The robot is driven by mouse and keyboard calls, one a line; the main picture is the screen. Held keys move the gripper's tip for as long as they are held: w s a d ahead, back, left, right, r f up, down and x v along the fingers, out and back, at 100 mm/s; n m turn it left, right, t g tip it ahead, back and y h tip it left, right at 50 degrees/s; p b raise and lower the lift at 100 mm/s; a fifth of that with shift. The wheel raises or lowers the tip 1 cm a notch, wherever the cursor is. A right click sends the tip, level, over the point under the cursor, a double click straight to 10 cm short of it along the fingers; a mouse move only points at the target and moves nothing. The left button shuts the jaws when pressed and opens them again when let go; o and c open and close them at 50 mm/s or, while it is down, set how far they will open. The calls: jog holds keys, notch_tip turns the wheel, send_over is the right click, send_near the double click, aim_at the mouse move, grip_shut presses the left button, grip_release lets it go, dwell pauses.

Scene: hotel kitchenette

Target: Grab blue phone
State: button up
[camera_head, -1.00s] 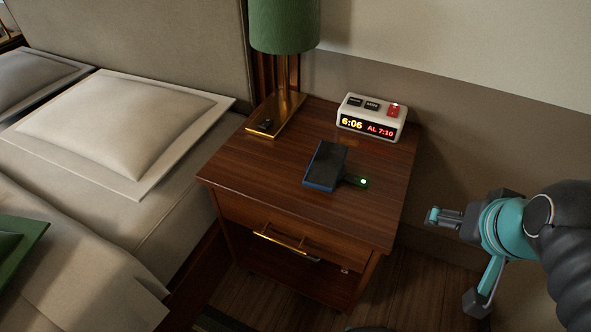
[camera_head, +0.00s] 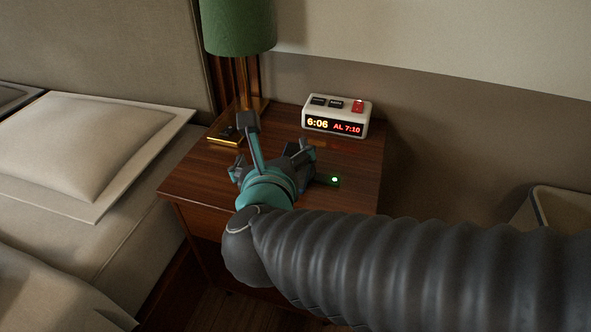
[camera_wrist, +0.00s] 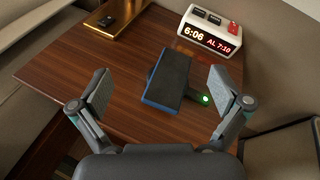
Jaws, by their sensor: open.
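The blue phone (camera_wrist: 167,80) lies on the wooden nightstand (camera_wrist: 70,75), dark on top with a blue edge, in the wrist view. My gripper (camera_wrist: 157,90) is open, its two fingers apart, with the phone ahead of and between them in that view. No contact with the phone shows. In the head view my gripper (camera_head: 272,160) is over the nightstand (camera_head: 357,190) and hides the phone. A small dark piece with a lit green light (camera_head: 334,180) sits at the phone's right side.
A white alarm clock (camera_head: 337,116) stands at the back of the nightstand. A lamp with a green shade (camera_head: 240,25) and brass base (camera_head: 222,138) stands at the back left. The bed (camera_head: 80,150) is on the left.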

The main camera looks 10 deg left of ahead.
jog(key=s+d+f+m+h, duration=0.1)
jog(key=s+f+m+h, duration=0.2)
jog(key=s+f+m, duration=0.15)
jog(key=m+b, duration=0.1)
send_near(291, 149)
jog(key=w+f, duration=0.1)
jog(key=w+d+f, duration=0.1)
jog(key=w, duration=0.1)
jog(key=shift+d+f, duration=0.3)
jog(key=shift+f, duration=0.1)
jog(key=c, duration=1.3)
jog(key=shift+c, duration=0.3)
jog(key=shift+r, duration=0.15)
